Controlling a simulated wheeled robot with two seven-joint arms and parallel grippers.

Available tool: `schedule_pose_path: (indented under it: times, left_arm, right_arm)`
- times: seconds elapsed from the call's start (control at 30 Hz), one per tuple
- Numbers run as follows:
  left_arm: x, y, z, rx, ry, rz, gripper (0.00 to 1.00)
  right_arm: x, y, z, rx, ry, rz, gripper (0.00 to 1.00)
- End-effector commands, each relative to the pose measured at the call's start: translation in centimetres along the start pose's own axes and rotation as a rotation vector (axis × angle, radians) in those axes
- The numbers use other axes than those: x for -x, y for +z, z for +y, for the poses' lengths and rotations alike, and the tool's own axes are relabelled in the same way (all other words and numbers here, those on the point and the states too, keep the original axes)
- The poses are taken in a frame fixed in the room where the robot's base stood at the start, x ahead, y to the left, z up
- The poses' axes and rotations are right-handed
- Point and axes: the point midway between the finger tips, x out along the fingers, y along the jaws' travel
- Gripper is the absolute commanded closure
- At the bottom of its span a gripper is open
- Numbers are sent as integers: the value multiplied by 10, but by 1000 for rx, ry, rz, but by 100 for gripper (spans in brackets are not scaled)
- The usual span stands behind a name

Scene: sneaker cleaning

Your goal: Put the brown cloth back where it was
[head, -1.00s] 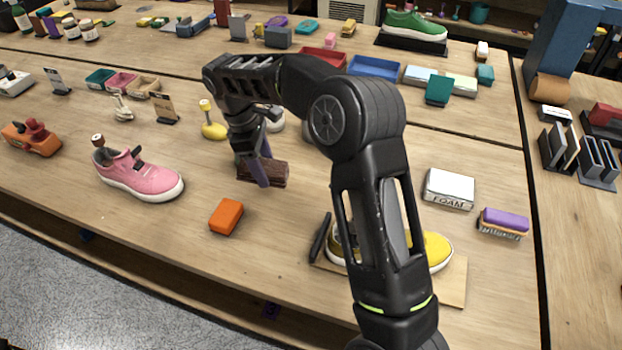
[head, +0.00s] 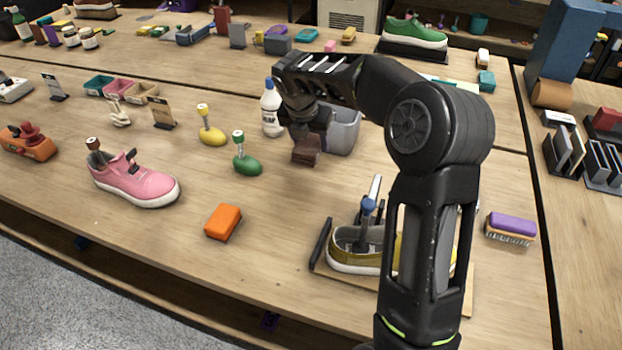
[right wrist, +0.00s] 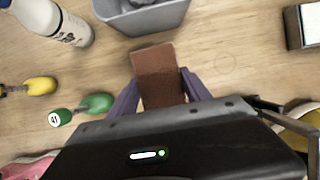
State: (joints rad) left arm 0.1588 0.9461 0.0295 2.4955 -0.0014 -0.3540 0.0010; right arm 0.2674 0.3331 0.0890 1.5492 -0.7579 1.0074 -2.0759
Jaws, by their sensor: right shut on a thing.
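The brown cloth (head: 307,150) is a small folded dark-brown piece in the head view, left of the yellow shoe and in front of a grey bin. My right gripper (head: 305,135) is shut on it; the arm hides part of it from above. In the right wrist view the cloth (right wrist: 158,75) sits between the purple fingers of my right gripper (right wrist: 160,92), its far end reaching toward the grey bin. I cannot tell for sure how high above the table it is. My left gripper is not in view.
The grey bin (right wrist: 143,20) stands just beyond the cloth, with a white soap bottle (head: 271,108) to its left. A green shoe tree (head: 246,165) and an orange block (head: 223,222) lie to the left. A yellow shoe (head: 350,259) sits on a board nearer. Table between is clear.

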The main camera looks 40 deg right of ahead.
Motion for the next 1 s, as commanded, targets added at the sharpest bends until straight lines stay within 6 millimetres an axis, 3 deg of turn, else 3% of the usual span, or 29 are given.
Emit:
schedule_pose_path:
  times: [0.3,0.7,1.0]
  left_arm:
    - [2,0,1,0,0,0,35]
    - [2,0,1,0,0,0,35]
    - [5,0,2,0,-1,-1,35]
  right_arm:
    - [-41,-17,-1,-1,-3,4,76]
    - [-48,-20,0,-1,-3,2,76]
    - [-87,-36,0,0,-3,3,76]
